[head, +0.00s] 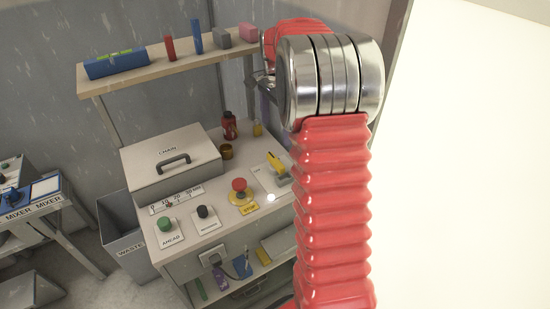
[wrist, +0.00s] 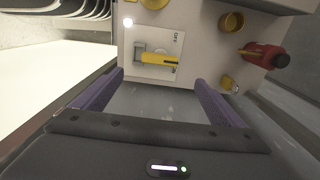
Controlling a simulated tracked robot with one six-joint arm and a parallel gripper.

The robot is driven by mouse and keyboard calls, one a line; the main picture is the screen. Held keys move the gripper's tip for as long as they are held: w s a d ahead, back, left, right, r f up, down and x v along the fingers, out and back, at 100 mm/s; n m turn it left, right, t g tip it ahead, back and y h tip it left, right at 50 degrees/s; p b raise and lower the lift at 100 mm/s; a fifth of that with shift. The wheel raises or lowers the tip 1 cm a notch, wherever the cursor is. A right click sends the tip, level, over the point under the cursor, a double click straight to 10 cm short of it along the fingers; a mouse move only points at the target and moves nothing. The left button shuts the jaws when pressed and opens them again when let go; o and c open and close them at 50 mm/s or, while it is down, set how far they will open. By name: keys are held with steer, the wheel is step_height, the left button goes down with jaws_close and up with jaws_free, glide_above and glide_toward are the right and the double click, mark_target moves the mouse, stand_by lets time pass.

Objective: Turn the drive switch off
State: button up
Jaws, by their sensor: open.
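The drive switch is a yellow lever on a grey mount, set on a white plate on the bench panel. The yellow lever (head: 277,162) is at the right end of the panel in the head view. In the wrist view the lever (wrist: 158,58) lies across its plate (wrist: 150,36), its free end nearer the ON mark than the OFF mark. My gripper (wrist: 160,82) is open and empty, its two purple fingers spread wide, apart from the lever. In the head view it hangs above the bench, mostly hidden behind my arm.
Left of the switch are a red stop button (head: 239,185), a black button (head: 205,212) and a green button (head: 165,223). Behind stand a lidded box (head: 170,155), a red bottle (head: 229,126) and an amber jar (head: 226,152). A shelf (head: 165,62) runs above.

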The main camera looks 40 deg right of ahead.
mark_target(275, 160)
steer(key=shift+f, duration=0.1)
step_height(275, 160, down, 14)
steer(key=shift+r, duration=0.2)
stand_by(0.6)
steer(key=c, duration=1.1)
steer(key=shift+o, duration=0.2)
steer(key=shift+a, duration=0.15)
